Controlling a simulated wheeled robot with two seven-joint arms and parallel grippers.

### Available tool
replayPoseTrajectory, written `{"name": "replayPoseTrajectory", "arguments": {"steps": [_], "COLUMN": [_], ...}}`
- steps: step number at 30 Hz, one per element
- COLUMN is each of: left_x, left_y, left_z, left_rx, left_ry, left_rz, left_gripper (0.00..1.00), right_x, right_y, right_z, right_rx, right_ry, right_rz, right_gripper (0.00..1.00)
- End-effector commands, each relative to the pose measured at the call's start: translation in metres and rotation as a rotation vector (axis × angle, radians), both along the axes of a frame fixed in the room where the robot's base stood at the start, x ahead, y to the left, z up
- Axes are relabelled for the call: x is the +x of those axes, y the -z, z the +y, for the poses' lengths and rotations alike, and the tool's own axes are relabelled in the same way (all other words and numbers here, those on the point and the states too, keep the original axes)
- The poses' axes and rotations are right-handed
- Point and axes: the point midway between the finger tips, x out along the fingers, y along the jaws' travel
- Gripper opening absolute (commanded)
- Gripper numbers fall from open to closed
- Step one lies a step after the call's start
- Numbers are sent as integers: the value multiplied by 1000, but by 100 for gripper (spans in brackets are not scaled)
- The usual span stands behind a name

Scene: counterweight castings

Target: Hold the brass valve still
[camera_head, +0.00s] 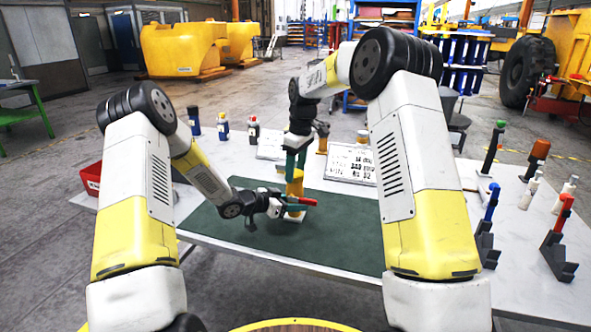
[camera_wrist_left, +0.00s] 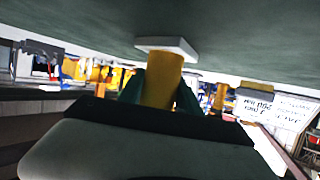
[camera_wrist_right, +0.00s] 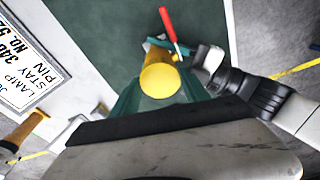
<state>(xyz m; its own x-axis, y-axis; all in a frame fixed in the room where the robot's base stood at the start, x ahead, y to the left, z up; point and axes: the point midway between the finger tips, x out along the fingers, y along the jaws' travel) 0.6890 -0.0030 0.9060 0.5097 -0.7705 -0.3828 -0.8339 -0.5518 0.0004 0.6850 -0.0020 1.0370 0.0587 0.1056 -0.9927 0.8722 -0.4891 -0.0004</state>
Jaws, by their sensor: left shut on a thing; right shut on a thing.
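The brass valve (camera_head: 295,188) is a yellow upright body with a red lever (camera_head: 306,201) pointing right, on a small white base on the green mat (camera_head: 345,233). My right gripper (camera_head: 296,164) comes from above and is shut on its upper part. My left gripper (camera_head: 288,206) comes from the left and is shut on it low down, near the base. In the left wrist view the yellow body (camera_wrist_left: 163,78) stands between the fingers, with the white base (camera_wrist_left: 167,46) beyond. In the right wrist view the round yellow top (camera_wrist_right: 160,79) sits between the green fingers.
White printed signs (camera_head: 352,163) and several small bottles stand along the table's back. Tools in dark stands, such as a red-handled one (camera_head: 559,240), line the right side. A red bin (camera_head: 91,178) is at the left edge. The mat right of the valve is clear.

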Motion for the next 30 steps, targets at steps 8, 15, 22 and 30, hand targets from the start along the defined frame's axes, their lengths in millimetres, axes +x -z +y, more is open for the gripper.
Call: {"name": "replayPoseTrajectory", "arguments": {"steps": [8, 15, 22, 30], "left_x": [0, 0, 1, 1], "left_y": [0, 0, 0, 0], "left_z": [1, 1, 1, 1], "left_rx": [0, 1, 1, 1], "left_ry": [-2, -2, -2, -2], "left_rz": [-1, 0, 0, 0], "left_gripper": [0, 0, 0, 0], "right_x": [0, 0, -1, -2], "right_y": [6, 9, 9, 9], "right_z": [0, 0, 2, 4], "right_rx": [0, 0, -4, -3], "right_ry": [0, 3, 265, 880], "right_rz": [0, -1, -1, -3], "right_gripper": [16, 16, 16, 16]}}
